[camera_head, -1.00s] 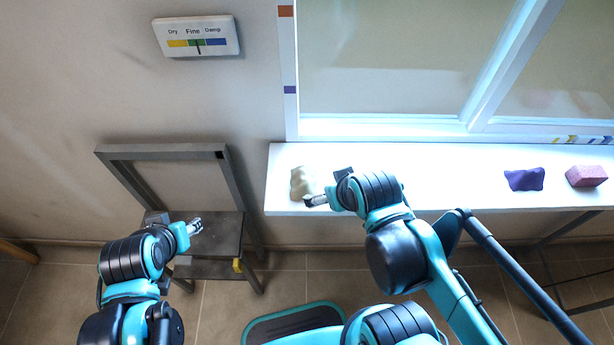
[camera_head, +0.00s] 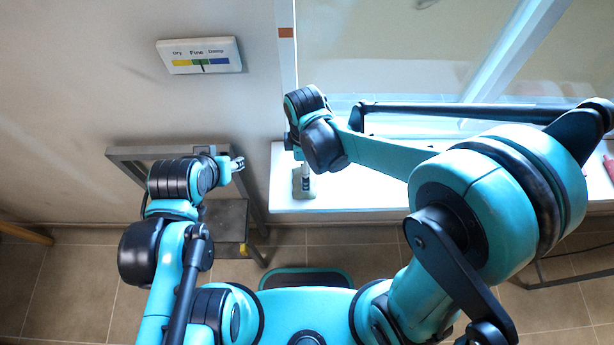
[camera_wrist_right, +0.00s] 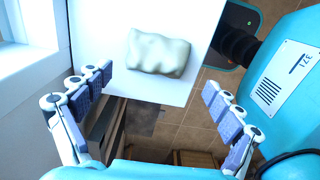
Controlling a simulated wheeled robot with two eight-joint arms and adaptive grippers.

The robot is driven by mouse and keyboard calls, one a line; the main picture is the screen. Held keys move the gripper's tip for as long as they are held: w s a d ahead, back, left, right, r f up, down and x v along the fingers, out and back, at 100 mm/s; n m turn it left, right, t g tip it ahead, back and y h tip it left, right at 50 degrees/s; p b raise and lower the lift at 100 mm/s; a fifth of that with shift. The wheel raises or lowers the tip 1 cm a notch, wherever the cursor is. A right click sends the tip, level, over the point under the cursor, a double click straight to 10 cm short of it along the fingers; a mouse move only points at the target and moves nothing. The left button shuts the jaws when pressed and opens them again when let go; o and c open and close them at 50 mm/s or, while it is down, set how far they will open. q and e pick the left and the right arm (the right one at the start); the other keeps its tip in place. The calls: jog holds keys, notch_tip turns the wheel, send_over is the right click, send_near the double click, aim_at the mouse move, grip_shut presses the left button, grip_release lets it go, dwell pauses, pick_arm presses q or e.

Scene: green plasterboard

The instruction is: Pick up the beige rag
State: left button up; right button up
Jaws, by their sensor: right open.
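The beige rag (camera_wrist_right: 158,53) is a crumpled, rounded piece lying on the white sill in the right wrist view. It shows ahead of my right gripper (camera_wrist_right: 157,82), whose two fingers are spread wide to its lower left and right, with nothing between them. In the head view the rag (camera_head: 297,191) lies near the sill's left end, partly covered by my right gripper (camera_head: 304,182), which reaches down over it. I cannot tell the exact height gap. My left gripper (camera_head: 238,163) is off to the left, away from the rag; its jaw opening is unclear.
The white sill (camera_head: 360,195) is bare right of the rag. A pink block (camera_head: 610,168) shows at the right edge, mostly hidden by my right arm. A grey metal step frame (camera_head: 150,152) stands at left by the wall. A gauge (camera_head: 200,56) hangs on the wall.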

notch_tip(320, 180, down, 6)
jog(key=shift+w+a+r+b, duration=0.15)
jog(key=shift+b, duration=0.45)
jog(key=shift+c, duration=0.3)
jog(key=c, duration=1.3)
jog(key=shift+r, duration=0.2)
jog(key=r+p, duration=0.1)
jog(key=r, duration=0.3)
jog(key=shift+d+r, duration=0.2)
jog(key=s+d+r+p, duration=0.2)
jog(key=s+d+r, duration=0.4)
jog(key=d, duration=0.3)
jog(key=shift+d+r, duration=0.15)
jog(key=shift+d, duration=0.15)
